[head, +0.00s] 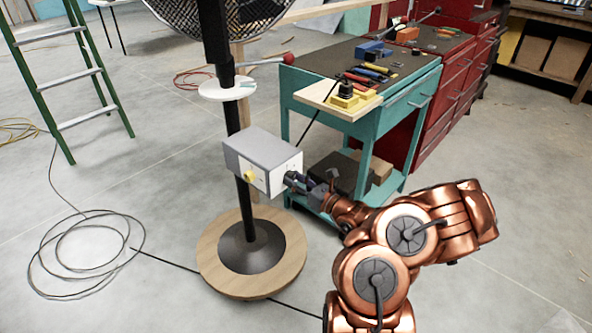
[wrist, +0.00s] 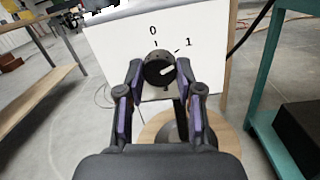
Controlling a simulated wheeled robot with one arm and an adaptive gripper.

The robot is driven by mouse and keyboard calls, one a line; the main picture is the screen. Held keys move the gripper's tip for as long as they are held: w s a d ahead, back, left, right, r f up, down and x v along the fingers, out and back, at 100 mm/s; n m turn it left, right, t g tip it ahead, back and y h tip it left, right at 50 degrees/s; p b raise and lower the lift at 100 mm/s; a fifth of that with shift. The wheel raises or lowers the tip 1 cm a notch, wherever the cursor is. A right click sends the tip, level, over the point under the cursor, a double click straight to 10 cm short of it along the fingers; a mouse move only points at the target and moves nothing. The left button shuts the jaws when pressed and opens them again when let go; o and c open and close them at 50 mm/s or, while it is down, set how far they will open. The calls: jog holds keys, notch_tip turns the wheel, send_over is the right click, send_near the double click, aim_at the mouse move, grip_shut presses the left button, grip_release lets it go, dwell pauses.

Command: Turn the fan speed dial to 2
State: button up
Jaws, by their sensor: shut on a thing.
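The fan speed dial (wrist: 157,72) is a round dark knob with a white pointer, on the white face of the control box (wrist: 112,58). Its pointer aims right and slightly up, a little clockwise of the tick by the 1. The 0 and 1 labels show; no 2 is visible. My gripper (wrist: 161,77) is shut on the dial, one finger on each side. In the head view, my gripper (head: 296,182) reaches the right face of the grey-and-white box (head: 262,157) on the fan's black pole, and hides the dial.
The fan (head: 215,20) stands on a round wooden base (head: 208,255). A teal tool cart (head: 360,115) with tools stands close behind the box on the right. A green ladder (head: 72,80) and a coiled black cable (head: 75,265) are at left.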

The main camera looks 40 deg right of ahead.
jog(key=m+p, duration=0.3)
jog(key=m, duration=0.3)
jog(key=shift+r+h, duration=0.15)
jog(key=shift+h, duration=0.15)
jog(key=m+h+p, duration=0.1)
jog(key=m, duration=0.4)
jog(key=shift+a+p, duration=0.1)
jog(key=shift+p, duration=0.3)
jog(key=shift+m, duration=0.5)
jog(key=o, duration=1.2)
jog(key=shift+c, duration=0.2)
jog(key=shift+s, duration=0.15)
jog(key=s+d+f, duration=0.1)
jog(key=s+d, duration=0.1)
jog(key=s, duration=0.9)
jog(key=shift+s, duration=0.25)
jog(key=shift+f, duration=0.1)
